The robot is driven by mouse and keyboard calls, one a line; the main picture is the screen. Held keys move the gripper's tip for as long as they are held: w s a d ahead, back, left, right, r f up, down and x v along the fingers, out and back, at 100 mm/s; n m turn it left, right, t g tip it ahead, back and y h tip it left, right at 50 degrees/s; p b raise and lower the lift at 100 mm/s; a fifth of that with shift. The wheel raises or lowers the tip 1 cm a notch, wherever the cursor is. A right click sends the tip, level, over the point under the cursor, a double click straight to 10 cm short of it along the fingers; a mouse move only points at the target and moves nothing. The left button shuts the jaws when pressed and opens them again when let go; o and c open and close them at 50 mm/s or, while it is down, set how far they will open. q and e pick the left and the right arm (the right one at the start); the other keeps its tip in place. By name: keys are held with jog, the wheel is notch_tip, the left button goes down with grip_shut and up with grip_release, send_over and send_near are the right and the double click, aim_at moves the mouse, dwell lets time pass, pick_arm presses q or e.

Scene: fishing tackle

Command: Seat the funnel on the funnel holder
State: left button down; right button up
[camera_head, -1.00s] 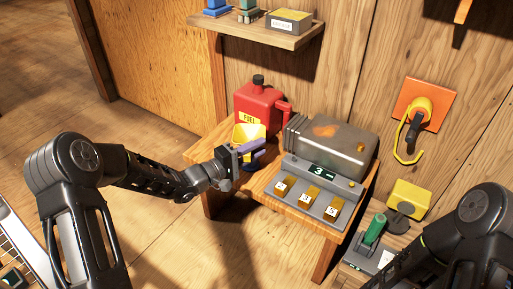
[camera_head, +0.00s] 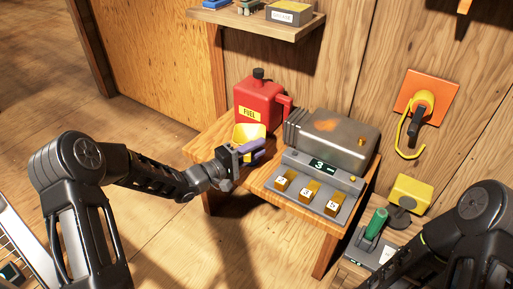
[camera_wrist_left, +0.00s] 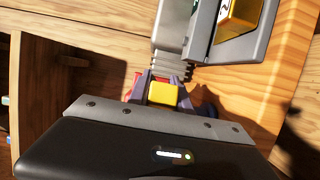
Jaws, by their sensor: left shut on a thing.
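A yellow funnel (camera_head: 249,132) is at my left gripper (camera_head: 246,153), above the left part of a small wooden table, in front of a red fuel can. My left gripper is shut on it, and its purple-grey fingers point right. In the left wrist view a yellow part of the funnel (camera_wrist_left: 163,94) shows between the fingers (camera_wrist_left: 162,92). The rest is hidden by the gripper body. I cannot make out the funnel holder for certain; the spot under the gripper is hidden. My right arm is at the lower right, its gripper out of sight.
The red fuel can (camera_head: 259,103) stands behind the funnel. A grey machine (camera_head: 325,138) with numbered yellow keys fills the table's right side. A shelf (camera_head: 262,25) is above. An orange wall plate (camera_head: 440,97) with a yellow hook is right.

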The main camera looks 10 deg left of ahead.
pick_arm(q)
jog(key=shift+f+b, duration=0.3)
jog(key=shift+f, duration=0.3)
jog(key=c, duration=1.1)
grip_release()
jog(key=p+v, duration=0.2)
jog(key=v, duration=0.5)
jog(key=shift+s+a+p, duration=0.25)
jog(key=shift+s+p, duration=0.05)
jog(key=shift+p, duration=0.05)
